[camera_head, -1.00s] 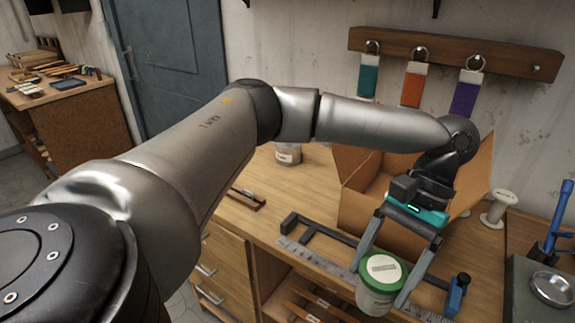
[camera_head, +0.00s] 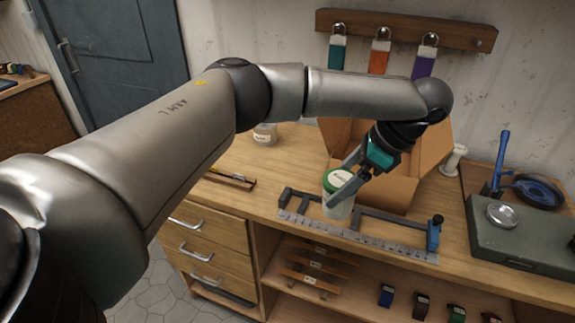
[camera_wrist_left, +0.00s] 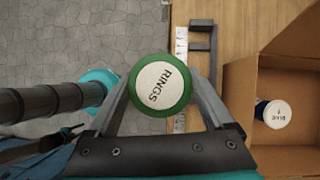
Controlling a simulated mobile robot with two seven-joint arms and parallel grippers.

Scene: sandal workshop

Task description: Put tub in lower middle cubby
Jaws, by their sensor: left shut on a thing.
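The tub (camera_head: 338,207) is clear-sided with a green lid and a white round label; in the left wrist view the label on the tub (camera_wrist_left: 160,86) reads "RINGS". My left gripper (camera_head: 345,186) is shut on the tub, one finger on each side of it. The tub is at the front part of the bench, by the metal ruler; I cannot tell its exact height above the top. Shelf cubbies (camera_head: 268,245) open below the bench top, right of the drawers. Which one is the lower middle cubby is unclear, as the lower part is cut off. My right gripper is not in view.
An open cardboard box (camera_head: 400,185) stands behind the gripper, with a labelled spool (camera_wrist_left: 274,114) inside. A ruler (camera_head: 350,236) and a dark clamp (camera_head: 385,220) lie along the front edge.

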